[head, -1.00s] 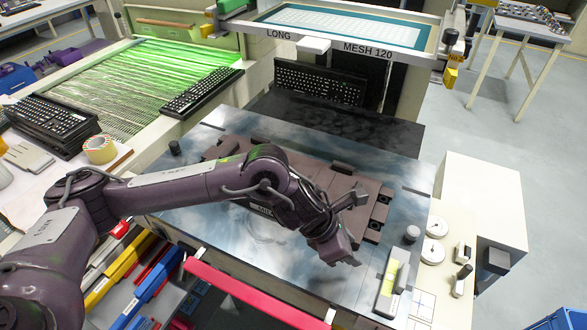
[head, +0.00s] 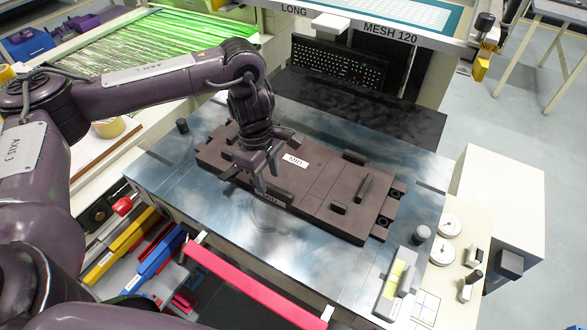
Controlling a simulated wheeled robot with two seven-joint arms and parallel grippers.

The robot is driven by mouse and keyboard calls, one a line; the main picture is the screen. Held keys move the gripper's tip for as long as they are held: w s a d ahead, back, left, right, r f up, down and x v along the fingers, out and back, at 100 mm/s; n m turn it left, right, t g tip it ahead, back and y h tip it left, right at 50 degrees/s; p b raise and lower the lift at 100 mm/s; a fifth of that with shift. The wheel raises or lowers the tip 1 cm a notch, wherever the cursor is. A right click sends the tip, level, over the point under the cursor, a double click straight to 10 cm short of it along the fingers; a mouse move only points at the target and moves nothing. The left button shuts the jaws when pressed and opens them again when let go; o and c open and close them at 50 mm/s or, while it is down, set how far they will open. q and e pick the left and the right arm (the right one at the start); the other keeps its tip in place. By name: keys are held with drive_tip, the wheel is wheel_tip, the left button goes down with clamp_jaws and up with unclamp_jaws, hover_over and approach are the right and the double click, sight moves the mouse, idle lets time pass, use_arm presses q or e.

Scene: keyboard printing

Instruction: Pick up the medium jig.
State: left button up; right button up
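The medium jig (head: 318,187) is a long brown block with a white "MID" label, lying flat on the shiny metal plate. Small raised blocks stand on its top, and dark round fittings show at its right end. My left gripper (head: 256,180) points down over the left part of the jig, left of the label. Its fingers are spread, with nothing visible held between them. The gripper hides part of the jig's left half, and I cannot tell whether the fingers touch it. My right gripper is out of view.
The metal plate (head: 190,200) has bare room around the jig. A red-pink bar (head: 255,288) runs along the front, with coloured jigs (head: 155,262) below left. Dials (head: 443,250) and knobs are at the right.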

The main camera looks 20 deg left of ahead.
sight(270, 186)
use_arm(q)
drive_tip(key=shift+w+d+f+p, duration=0.1)
drive_tip(key=shift+f+p, duration=0.05)
drive_tip(key=shift+f, duration=0.7)
drive_tip(key=shift+d+f+p, duration=0.1)
drive_tip(key=shift+f+p, duration=0.05)
drive_tip(key=shift+f, duration=0.65)
clamp_jaws()
drive_tip(key=shift+w+r, duration=0.1)
